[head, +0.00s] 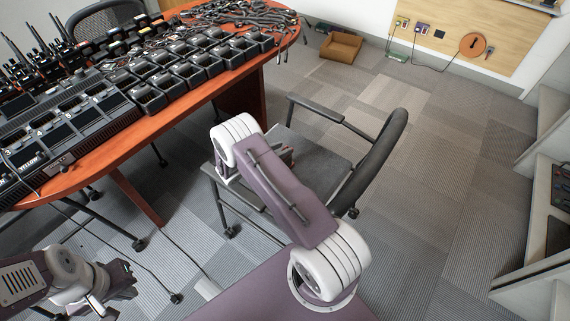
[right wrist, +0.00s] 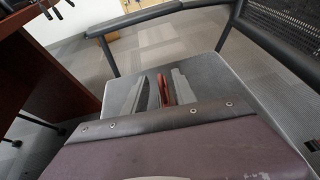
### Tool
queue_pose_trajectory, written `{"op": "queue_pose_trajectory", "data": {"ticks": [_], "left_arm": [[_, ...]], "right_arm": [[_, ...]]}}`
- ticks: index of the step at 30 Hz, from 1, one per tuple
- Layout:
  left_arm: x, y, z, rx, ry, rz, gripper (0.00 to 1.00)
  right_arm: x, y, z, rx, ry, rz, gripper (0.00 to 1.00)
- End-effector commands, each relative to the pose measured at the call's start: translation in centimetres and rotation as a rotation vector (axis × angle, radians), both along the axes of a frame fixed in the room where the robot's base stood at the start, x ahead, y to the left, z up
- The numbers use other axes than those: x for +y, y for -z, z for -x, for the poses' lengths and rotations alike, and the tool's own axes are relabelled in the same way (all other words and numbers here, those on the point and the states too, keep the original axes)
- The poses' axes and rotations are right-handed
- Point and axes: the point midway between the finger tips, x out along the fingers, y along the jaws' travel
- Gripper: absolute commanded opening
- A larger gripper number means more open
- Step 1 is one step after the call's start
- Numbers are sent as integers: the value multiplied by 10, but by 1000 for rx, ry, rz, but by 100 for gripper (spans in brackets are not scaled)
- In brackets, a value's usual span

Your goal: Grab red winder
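A narrow red piece, likely the red winder (right wrist: 163,90), shows in the right wrist view over the grey chair seat. My right gripper (right wrist: 158,88) is above the seat with its two grey fingers apart, one on each side of the red piece. The red piece looks nearer the right finger, and a gap shows on its left. Its lower part is hidden by my wrist. In the head view my right arm covers most of this spot. My left gripper (head: 115,290) is low at the bottom left, away from the chair, its fingers unclear.
The black chair (head: 318,150) has armrests and a backrest around the seat. A wooden table (head: 100,150) with radios and chargers stands at the left. A brown box (head: 341,47) lies on the floor behind. Shelves (head: 545,200) stand at the right; carpet between is clear.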

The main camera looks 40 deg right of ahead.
Motion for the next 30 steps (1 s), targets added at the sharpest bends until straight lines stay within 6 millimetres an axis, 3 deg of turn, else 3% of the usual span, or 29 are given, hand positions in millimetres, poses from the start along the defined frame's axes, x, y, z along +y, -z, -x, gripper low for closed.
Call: {"op": "queue_pose_trajectory", "data": {"ticks": [4,7,8,30], "left_arm": [[0,0,0,0,0,0,0],[0,0,0,0,0,0,0],[0,0,0,0,0,0,0],[0,0,0,0,0,0,0]], "right_arm": [[0,-1,0,0,0,0,33],[1,0,0,0,0,0,5],[1,0,0,0,0,0,0],[1,0,0,0,0,-1,0]]}}
